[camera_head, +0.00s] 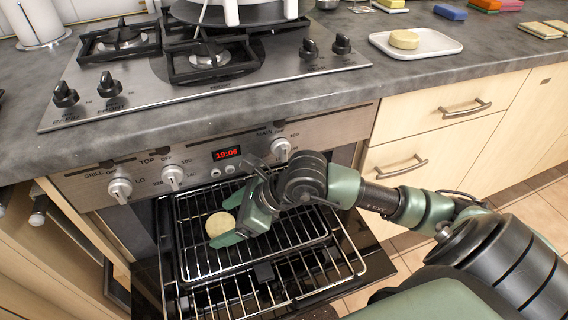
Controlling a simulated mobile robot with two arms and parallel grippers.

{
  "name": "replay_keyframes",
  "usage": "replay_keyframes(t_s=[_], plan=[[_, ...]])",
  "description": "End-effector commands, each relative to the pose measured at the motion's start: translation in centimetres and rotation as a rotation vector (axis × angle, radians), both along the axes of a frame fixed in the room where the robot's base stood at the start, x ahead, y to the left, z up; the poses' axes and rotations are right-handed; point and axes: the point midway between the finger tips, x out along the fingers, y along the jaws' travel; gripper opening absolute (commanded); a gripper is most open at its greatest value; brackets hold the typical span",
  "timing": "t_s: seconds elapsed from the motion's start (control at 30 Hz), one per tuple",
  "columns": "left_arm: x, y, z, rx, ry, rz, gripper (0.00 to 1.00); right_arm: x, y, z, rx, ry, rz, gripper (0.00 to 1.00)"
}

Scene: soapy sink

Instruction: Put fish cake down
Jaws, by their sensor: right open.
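A round, pale yellow fish cake (220,224) is at the oven rack (305,238), between the fingers of my right gripper (225,220). The gripper reaches in from the right, low over the rack, and its green fingers are apart. I cannot tell whether a finger touches the cake. A second similar round cake (404,39) sits on a white tray (440,42) on the counter at upper right. My left gripper is not in view.
The oven door (377,262) is open, with wire racks pulled out over it. The hob (205,65) with black grates and a pot (245,12) is above. Knobs line the oven front. Drawers (440,125) stand to the right. Sponges (450,12) lie on the far counter.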

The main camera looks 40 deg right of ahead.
Motion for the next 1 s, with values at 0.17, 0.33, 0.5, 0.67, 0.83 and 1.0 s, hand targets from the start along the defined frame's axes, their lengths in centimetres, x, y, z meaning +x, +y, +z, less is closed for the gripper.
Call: replay_keyframes(t_s=[0.17, 0.33, 0.5, 0.67, 0.83, 1.0], plan=[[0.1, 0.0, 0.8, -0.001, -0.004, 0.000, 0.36, -1.9, -2.2, 2.9, -0.008, 0.000, -0.001, 0.80], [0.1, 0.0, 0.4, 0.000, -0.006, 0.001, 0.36, -3.9, -4.2, 2.8, -0.008, 0.006, -0.002, 0.80], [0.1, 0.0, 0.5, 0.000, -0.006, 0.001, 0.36, -5.1, -5.6, 2.8, -0.006, 0.007, -0.006, 0.80], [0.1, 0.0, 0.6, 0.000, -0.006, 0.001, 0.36, -6.1, -6.5, 2.9, -0.006, 0.007, -0.002, 0.80], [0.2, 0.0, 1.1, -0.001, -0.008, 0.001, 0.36, -6.9, -7.2, 3.1, 0.001, 0.007, -0.001, 0.80], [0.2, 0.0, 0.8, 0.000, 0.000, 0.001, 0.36, -7.7, -8.1, 3.1, 0.003, 0.007, -0.001, 0.80]])
